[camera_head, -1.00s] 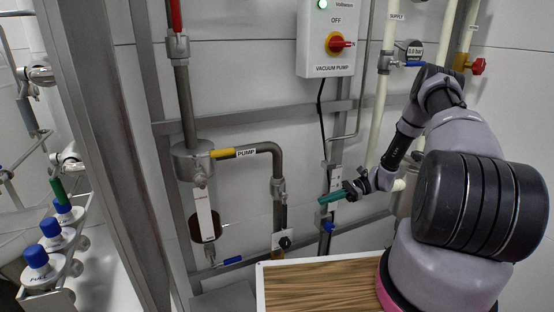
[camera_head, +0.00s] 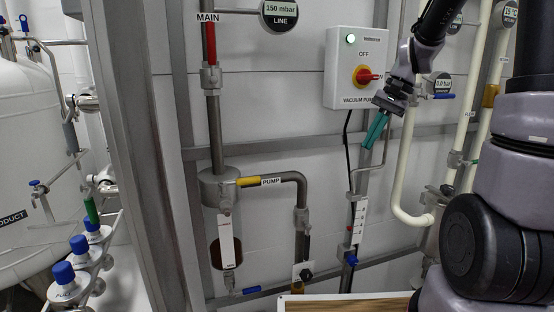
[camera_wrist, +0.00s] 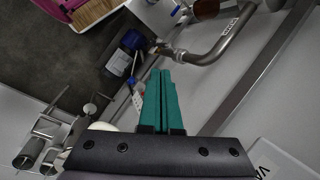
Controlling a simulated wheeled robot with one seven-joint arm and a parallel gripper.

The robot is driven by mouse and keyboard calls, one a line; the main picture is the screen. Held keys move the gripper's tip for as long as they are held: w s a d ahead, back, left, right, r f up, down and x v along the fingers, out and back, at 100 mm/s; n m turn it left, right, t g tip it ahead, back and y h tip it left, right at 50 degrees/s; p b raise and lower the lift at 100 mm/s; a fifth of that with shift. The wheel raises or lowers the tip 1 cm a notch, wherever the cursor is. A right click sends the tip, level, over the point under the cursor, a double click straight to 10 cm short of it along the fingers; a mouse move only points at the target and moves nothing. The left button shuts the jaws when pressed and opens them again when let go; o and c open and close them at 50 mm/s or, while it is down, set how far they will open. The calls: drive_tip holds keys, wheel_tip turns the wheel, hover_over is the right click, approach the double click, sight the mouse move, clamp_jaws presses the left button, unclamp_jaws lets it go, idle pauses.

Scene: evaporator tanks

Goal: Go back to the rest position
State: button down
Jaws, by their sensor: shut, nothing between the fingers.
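My gripper (camera_head: 375,130) has teal fingers and hangs at the upper right of the head view, in front of the wall just below the vacuum pump box. It points down and slightly left. Its fingers are closed together with nothing between them. In the wrist view the closed teal fingers (camera_wrist: 161,100) stand in the middle, apart from the pipes beyond.
A grey pipe with a yellow PUMP handle (camera_head: 248,181) and a red MAIN handle (camera_head: 211,44) runs left of my gripper. Cream pipes (camera_head: 406,160) stand to its right. A wooden-topped surface (camera_head: 345,304) lies below. Blue-capped bottles (camera_head: 64,275) and a white tank (camera_head: 28,150) are at left.

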drive_tip(key=s+r+n+t+h, duration=0.2)
drive_tip(key=s+r+t, duration=0.5)
drive_tip(key=s+r, duration=0.4)
drive_tip(key=s, duration=0.4)
drive_tip(key=shift+d+r+n+h, duration=0.2)
drive_tip(key=shift+r+n+h, duration=0.1)
drive_tip(key=shift+n, duration=0.1)
